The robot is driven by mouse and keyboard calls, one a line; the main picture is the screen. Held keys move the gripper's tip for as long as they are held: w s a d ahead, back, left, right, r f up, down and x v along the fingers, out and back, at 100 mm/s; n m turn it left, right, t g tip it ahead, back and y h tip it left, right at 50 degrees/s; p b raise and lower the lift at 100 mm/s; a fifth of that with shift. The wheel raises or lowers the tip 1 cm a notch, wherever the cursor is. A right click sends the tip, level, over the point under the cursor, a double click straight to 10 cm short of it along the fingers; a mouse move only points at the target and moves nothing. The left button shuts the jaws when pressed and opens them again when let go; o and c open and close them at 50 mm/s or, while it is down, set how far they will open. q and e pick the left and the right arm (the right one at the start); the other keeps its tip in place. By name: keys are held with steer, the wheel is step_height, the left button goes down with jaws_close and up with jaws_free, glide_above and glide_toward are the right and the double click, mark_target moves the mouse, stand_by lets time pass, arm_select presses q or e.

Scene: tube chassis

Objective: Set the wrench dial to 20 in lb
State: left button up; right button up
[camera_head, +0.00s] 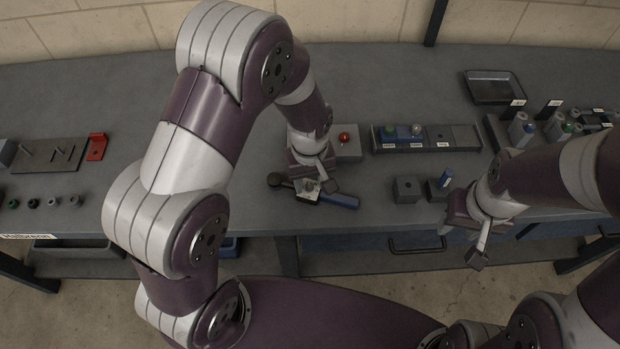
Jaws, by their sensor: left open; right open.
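The wrench (342,200) lies on the grey workbench near its front middle, with a blue handle to the right and a dark round end to the left. A small pale part with the dial area (307,190) shows on it beneath my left gripper; its marks are too small to read. My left gripper (316,185) points down right over the wrench, open; its fingers hide part of the tool, and I cannot tell whether they touch it. My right gripper (480,246) is open and empty, off the front edge of the bench at the right.
A grey box with a red button (344,137) stands just behind the wrench. A rack with green and blue caps (425,139), two dark blocks (406,189) and an empty tray (494,87) are to the right. A red bracket (96,147) and several small rings are at the left.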

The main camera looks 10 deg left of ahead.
arm_select(q)
steer(key=shift+f, duration=0.1)
steer(key=shift+c, duration=0.2)
jaws_close()
steer(key=shift+m, duration=0.4)
steer(key=shift+m+p, duration=0.55)
steer(key=shift+m, duration=0.75)
steer(key=shift+o, duration=0.2)
jaws_free()
